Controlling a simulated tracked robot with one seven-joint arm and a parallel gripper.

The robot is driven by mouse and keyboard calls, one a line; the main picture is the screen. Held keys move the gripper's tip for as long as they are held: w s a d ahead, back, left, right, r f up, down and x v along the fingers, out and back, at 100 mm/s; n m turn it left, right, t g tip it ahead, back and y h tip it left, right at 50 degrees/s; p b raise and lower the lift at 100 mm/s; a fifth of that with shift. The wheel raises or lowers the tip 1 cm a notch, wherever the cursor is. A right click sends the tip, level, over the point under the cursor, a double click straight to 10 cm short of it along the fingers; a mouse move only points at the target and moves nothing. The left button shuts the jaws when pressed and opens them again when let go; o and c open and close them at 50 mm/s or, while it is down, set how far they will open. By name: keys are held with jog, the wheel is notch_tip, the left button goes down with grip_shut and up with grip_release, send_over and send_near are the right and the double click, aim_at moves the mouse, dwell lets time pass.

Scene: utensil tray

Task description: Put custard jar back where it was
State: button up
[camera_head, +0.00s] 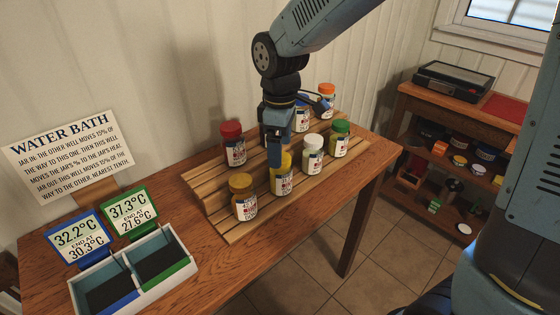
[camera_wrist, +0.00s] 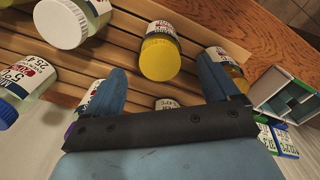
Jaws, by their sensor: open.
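Two jars have yellowish lids: one bright yellow (camera_head: 282,178), one darker gold (camera_head: 243,199). Their labels are too small to read, so I cannot tell which is custard. Both stand upright on the front of the slatted wooden rack (camera_head: 231,233). My gripper (camera_head: 273,155) is open, pointing down just behind the bright yellow jar in the head view. In the wrist view, the bright yellow lid (camera_wrist: 160,58) shows just beyond the gap between my open fingers (camera_wrist: 161,82). An amber jar (camera_wrist: 236,76) is partly hidden by the right finger.
Jars with red (camera_head: 232,146), white (camera_head: 312,157), green (camera_head: 340,139) and orange (camera_head: 327,98) lids stand on the rack. The two-well water bath (camera_head: 180,281) at front left looks empty; its signs read 32.2°C (camera_head: 78,238) and 37.3°C (camera_head: 130,211). A shelf (camera_head: 470,112) stands at right.

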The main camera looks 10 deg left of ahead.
jog(key=shift+r, duration=2.3)
jog(key=shift+w+d+r, duration=0.1)
jog(key=shift+d+r, duration=0.05)
jog(key=shift+d, duration=0.1)
jog(key=s+d+r+m+t, duration=0.1)
jog(key=d+r+m, duration=0.25)
jog(key=d, duration=0.45)
jog(key=d+r+m+t, duration=0.1)
jog(key=d+r+m, duration=0.25)
jog(key=d, duration=0.45)
jog(key=s+d+r+m+t, duration=0.1)
jog(key=s+d+m+t, duration=0.2)
jog(key=s+d+m, duration=0.6)
jog(key=shift+s+d+r+m+t, duration=0.3)
jog(key=shift+s+d, duration=0.2)
jog(key=shift+d, duration=2.05)
jog(key=shift+c, duration=0.2)
